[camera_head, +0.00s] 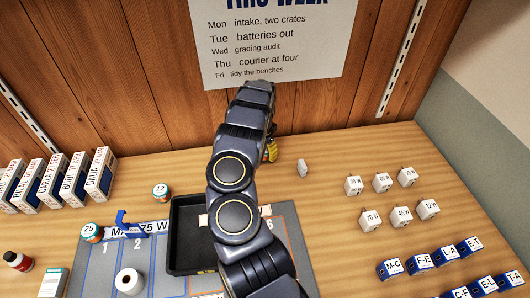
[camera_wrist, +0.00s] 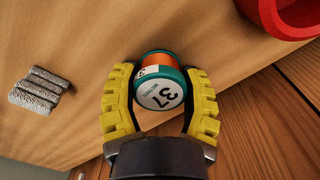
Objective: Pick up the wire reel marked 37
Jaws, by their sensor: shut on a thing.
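The wire reel marked 37 (camera_wrist: 160,95) has teal flanges, an orange winding and a white label; its number shows upside down in the wrist view. My gripper (camera_wrist: 161,78) is shut on it, with one yellow ribbed finger on each side. Whether the reel touches the wood surface beneath cannot be told. In the head view my arm hides the reel and most of the gripper; part of a yellow finger (camera_head: 271,150) shows near the back panel. Two other reels, marked 12 (camera_head: 160,191) and 25 (camera_head: 91,232), stand at the left.
A black tray (camera_head: 180,268) lies on the grey mat left of my arm. White chargers (camera_head: 381,181) and blue boxes (camera_head: 419,263) stand at the right. The wrist view shows a red round thing (camera_wrist: 268,14) and grey textured pieces (camera_wrist: 38,90).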

